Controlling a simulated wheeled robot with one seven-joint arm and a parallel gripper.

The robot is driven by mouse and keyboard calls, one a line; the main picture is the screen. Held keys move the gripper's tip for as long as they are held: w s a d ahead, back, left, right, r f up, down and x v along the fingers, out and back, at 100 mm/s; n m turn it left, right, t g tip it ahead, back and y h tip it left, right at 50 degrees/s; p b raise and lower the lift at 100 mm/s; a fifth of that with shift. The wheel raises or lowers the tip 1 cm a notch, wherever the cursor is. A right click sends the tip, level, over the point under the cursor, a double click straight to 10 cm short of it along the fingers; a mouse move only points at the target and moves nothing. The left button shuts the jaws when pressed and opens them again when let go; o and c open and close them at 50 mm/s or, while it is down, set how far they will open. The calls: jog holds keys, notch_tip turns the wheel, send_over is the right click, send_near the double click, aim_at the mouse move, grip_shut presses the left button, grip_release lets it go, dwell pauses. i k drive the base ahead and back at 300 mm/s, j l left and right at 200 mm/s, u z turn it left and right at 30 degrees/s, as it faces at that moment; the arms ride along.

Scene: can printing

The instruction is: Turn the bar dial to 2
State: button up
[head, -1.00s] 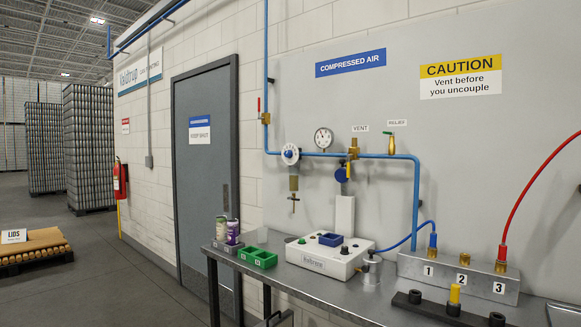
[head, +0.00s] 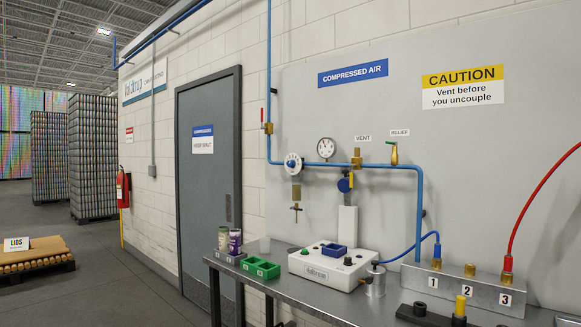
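The bar dial appears to be the round white dial (head: 292,163) with a blue centre, on the blue compressed-air pipe left of the gauge. Its markings are too small to read, so I cannot tell its setting. A brass fitting with a T-shaped handle (head: 296,208) hangs below it. The pressure gauge (head: 326,148) has a white face, and its reading is not legible. My gripper is not in view.
A steel bench (head: 400,303) runs below the dial. A grey door (head: 208,190) stands left. Open floor lies at lower left.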

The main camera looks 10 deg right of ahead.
aim_at(292, 163)
jog(key=i+u, duration=0.1)
jog(key=i, duration=0.9)
